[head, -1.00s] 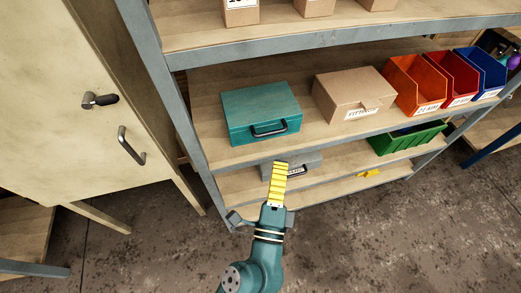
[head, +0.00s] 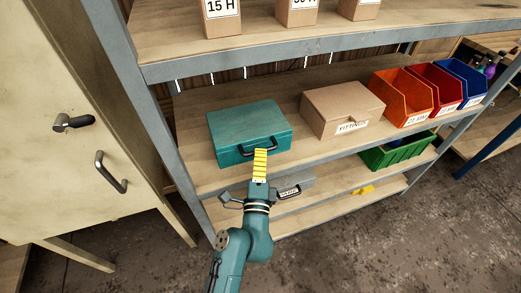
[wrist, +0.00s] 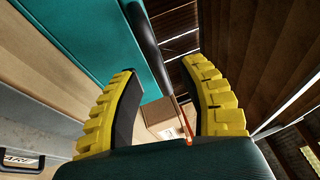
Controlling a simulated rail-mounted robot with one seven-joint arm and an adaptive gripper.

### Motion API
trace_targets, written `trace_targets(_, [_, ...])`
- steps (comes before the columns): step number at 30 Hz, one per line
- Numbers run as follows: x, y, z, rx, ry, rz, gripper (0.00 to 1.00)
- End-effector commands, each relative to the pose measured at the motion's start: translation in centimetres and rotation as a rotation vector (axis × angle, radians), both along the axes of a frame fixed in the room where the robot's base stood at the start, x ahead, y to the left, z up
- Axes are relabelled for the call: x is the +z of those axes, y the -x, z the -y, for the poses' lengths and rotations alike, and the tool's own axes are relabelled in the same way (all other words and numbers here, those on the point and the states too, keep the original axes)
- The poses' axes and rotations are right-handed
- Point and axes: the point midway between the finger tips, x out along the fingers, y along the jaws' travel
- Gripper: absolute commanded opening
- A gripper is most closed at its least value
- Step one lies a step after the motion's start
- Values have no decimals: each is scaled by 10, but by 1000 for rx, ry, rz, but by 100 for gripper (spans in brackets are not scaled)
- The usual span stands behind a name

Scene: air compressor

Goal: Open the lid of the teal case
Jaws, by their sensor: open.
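The teal case (head: 235,125) sits shut on the middle shelf in the head view, with its dark handle (head: 259,146) on the front. My gripper (head: 261,153), with yellow fingers, is in front of the case at the handle's height and covers part of it. In the wrist view the teal case (wrist: 75,30) fills the upper left. The dark handle (wrist: 143,40) shows between the two open fingers (wrist: 163,72). I cannot tell whether a finger touches it. Nothing is held.
A cardboard fittings box (head: 340,108) stands right of the case, then orange (head: 402,95), red and blue bins. A grey case (head: 295,186) and a green bin (head: 398,152) are on the shelf below. The upper shelf edge (head: 300,55) runs above the case.

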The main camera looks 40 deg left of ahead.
Motion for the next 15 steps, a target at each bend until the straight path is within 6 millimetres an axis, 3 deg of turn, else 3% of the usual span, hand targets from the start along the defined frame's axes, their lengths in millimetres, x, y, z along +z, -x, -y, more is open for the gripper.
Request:
trace_targets(5, [3, -16, -13, -1, 1, 0, 41])
trace_targets(14, [4, -18, -15, -1, 1, 0, 43])
trace_targets(15, [4, -18, -15, -1, 1, 0, 35])
